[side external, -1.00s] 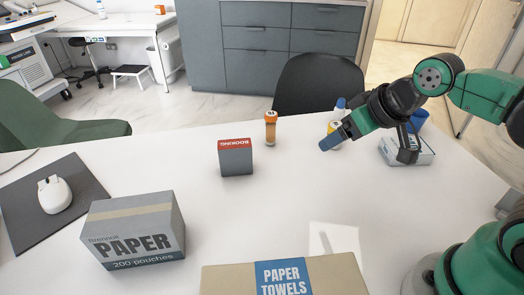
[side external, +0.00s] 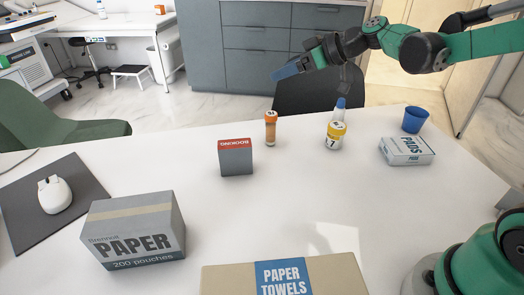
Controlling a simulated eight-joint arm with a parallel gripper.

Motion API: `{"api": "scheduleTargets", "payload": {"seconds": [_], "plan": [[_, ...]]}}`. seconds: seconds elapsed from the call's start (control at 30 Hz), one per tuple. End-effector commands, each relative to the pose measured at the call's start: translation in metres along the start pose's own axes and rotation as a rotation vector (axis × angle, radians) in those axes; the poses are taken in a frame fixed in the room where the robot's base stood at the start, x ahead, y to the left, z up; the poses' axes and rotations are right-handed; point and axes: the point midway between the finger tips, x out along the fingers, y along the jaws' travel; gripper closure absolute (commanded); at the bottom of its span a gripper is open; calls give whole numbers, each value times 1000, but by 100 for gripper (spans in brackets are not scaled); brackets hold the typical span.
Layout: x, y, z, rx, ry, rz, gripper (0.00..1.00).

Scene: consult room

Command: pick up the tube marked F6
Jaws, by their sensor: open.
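An orange-capped tube (side external: 271,130) stands upright near the far edge of the white table. The mark on its cap is too small to read. A yellow-capped tub (side external: 335,137) stands to its right, with a mark ending in what looks like a 7. A blue-tipped bottle (side external: 340,107) stands just behind the tub and is partly hidden by it. I cannot tell which thing bears F6. My gripper (side external: 284,71) is raised and appears above and behind the orange-capped tube in the picture, pointing left. Its jaws are open and nothing shows between them.
A grey box with a red top (side external: 236,158) stands left of the orange-capped tube. A pads box (side external: 407,151) and blue cup (side external: 413,120) are at right. A paper box (side external: 135,230) and towels box (side external: 290,278) are in front. The table middle is clear.

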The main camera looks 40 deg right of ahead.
Motion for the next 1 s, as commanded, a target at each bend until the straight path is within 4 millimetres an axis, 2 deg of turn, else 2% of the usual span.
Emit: {"api": "scheduleTargets", "payload": {"seconds": [0.03, 0.1, 0.2, 0.3, 0.4, 0.5, 0.67, 1.0], "plan": [[8, 19, -1, -31, 62, -2, 28], [17, 41, -1, -88, 156, 0, 28], [42, 38, 41, -88, 144, -8, 28], [60, 40, 73, -87, 143, -8, 28], [73, 41, 94, -87, 142, -8, 28], [80, 42, 106, -87, 142, -8, 28], [90, 42, 113, -88, 141, -10, 28], [134, 42, 107, -88, 141, -10, 28]]}}
